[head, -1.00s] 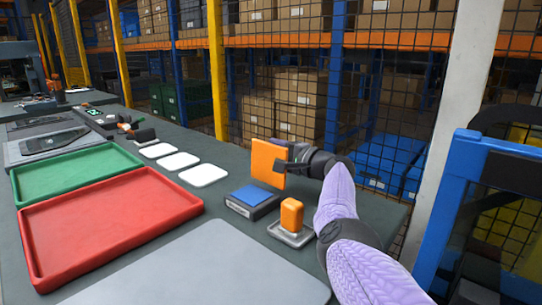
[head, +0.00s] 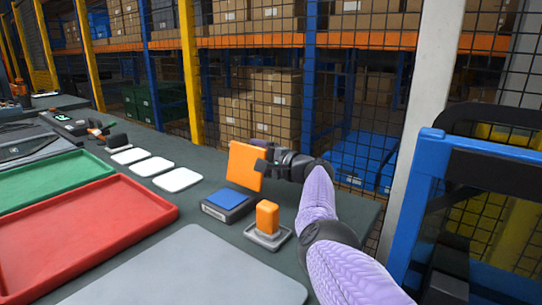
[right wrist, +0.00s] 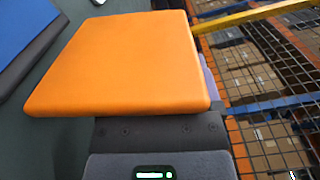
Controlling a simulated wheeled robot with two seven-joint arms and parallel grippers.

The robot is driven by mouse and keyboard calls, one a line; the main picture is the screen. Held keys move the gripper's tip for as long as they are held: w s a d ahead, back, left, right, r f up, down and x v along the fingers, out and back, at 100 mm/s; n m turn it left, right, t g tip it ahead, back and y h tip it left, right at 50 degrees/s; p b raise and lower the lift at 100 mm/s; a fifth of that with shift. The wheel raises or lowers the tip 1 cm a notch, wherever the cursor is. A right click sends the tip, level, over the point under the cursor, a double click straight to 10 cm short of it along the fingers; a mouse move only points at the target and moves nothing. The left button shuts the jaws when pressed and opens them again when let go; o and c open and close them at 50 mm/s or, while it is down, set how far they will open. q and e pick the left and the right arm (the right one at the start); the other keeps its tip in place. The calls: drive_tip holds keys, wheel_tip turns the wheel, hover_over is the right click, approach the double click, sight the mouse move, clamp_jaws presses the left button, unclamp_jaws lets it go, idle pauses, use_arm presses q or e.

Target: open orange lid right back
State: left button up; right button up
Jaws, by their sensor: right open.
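The orange lid (head: 243,166) stands raised and slightly tilted behind the blue-topped box in the head view. In the right wrist view the orange lid (right wrist: 120,65) fills much of the upper left as a broad flat plate. The box under the lid is hidden in the head view. My left gripper is not in view.
A dark box with a blue top (head: 227,202) and an orange block on a grey base (head: 267,219) stand close in front. Red (head: 90,235) and green (head: 50,178) trays and white pads (head: 178,180) lie left. A mesh fence stands behind the table.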

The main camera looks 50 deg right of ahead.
use_arm(q)
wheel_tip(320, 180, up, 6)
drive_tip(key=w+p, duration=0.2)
drive_tip(key=p, duration=0.3)
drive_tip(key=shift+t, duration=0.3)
use_arm(e)
drive_tip(key=s, duration=0.9)
drive_tip(key=shift+d, duration=0.4)
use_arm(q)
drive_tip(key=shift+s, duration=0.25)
